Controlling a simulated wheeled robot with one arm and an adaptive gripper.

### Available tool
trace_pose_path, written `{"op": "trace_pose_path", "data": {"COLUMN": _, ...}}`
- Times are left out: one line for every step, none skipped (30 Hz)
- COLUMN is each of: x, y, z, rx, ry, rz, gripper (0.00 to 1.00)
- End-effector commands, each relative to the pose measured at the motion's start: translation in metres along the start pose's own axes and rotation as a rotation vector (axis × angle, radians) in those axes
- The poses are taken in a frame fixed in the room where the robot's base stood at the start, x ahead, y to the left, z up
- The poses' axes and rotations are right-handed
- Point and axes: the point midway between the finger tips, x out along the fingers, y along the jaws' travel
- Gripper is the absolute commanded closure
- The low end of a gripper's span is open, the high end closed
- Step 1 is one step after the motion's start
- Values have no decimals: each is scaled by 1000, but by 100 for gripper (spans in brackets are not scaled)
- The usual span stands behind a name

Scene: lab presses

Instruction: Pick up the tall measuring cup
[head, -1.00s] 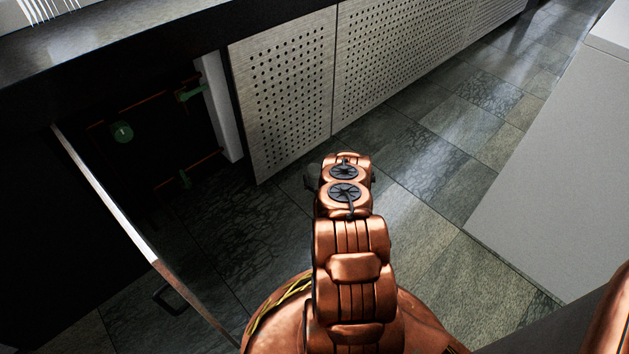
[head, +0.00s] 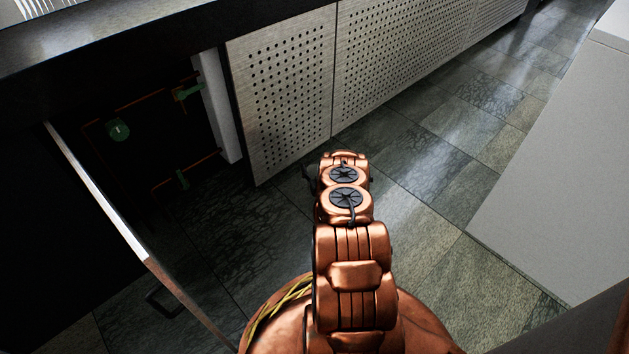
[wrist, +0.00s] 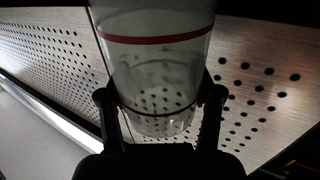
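The tall measuring cup (wrist: 155,75) is clear with red bands and fills the middle of the wrist view. My gripper (wrist: 160,108) has one dark finger against each side of it, near the end closest to the wrist camera. The fingers look shut on the cup, with perforated panels behind it. The cup's far end runs out of the top of the picture. In the head view my copper arm hides the cup and most of the gripper.
Perforated metal cabinet doors (head: 283,92) run along the counter (head: 150,50). An open cabinet door (head: 125,225) stands at the left beside a dark interior with green and orange fittings (head: 118,131). A pale grey block (head: 560,170) stands at the right. Tiled floor (head: 430,150) lies clear between.

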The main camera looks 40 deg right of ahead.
Motion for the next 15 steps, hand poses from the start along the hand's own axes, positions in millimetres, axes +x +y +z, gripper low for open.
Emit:
{"op": "trace_pose_path", "data": {"x": 0, "y": 0, "z": 0, "rx": 0, "ry": 0, "rz": 0, "gripper": 44}}
{"op": "trace_pose_path", "data": {"x": 0, "y": 0, "z": 0, "rx": 0, "ry": 0, "rz": 0, "gripper": 47}}
{"op": "trace_pose_path", "data": {"x": 0, "y": 0, "z": 0, "rx": 0, "ry": 0, "rz": 0, "gripper": 51}}
{"op": "trace_pose_path", "data": {"x": 0, "y": 0, "z": 0, "rx": 0, "ry": 0, "rz": 0, "gripper": 54}}
{"op": "trace_pose_path", "data": {"x": 0, "y": 0, "z": 0, "rx": 0, "ry": 0, "rz": 0, "gripper": 57}}
{"op": "trace_pose_path", "data": {"x": 0, "y": 0, "z": 0, "rx": 0, "ry": 0, "rz": 0, "gripper": 62}}
{"op": "trace_pose_path", "data": {"x": 0, "y": 0, "z": 0, "rx": 0, "ry": 0, "rz": 0, "gripper": 65}}
{"op": "trace_pose_path", "data": {"x": 0, "y": 0, "z": 0, "rx": 0, "ry": 0, "rz": 0, "gripper": 68}}
{"op": "trace_pose_path", "data": {"x": 0, "y": 0, "z": 0, "rx": 0, "ry": 0, "rz": 0, "gripper": 72}}
{"op": "trace_pose_path", "data": {"x": 0, "y": 0, "z": 0, "rx": 0, "ry": 0, "rz": 0, "gripper": 75}}
{"op": "trace_pose_path", "data": {"x": 0, "y": 0, "z": 0, "rx": 0, "ry": 0, "rz": 0, "gripper": 77}}
{"op": "trace_pose_path", "data": {"x": 0, "y": 0, "z": 0, "rx": 0, "ry": 0, "rz": 0, "gripper": 77}}
{"op": "trace_pose_path", "data": {"x": 0, "y": 0, "z": 0, "rx": 0, "ry": 0, "rz": 0, "gripper": 77}}
{"op": "trace_pose_path", "data": {"x": 0, "y": 0, "z": 0, "rx": 0, "ry": 0, "rz": 0, "gripper": 77}}
{"op": "trace_pose_path", "data": {"x": 0, "y": 0, "z": 0, "rx": 0, "ry": 0, "rz": 0, "gripper": 77}}
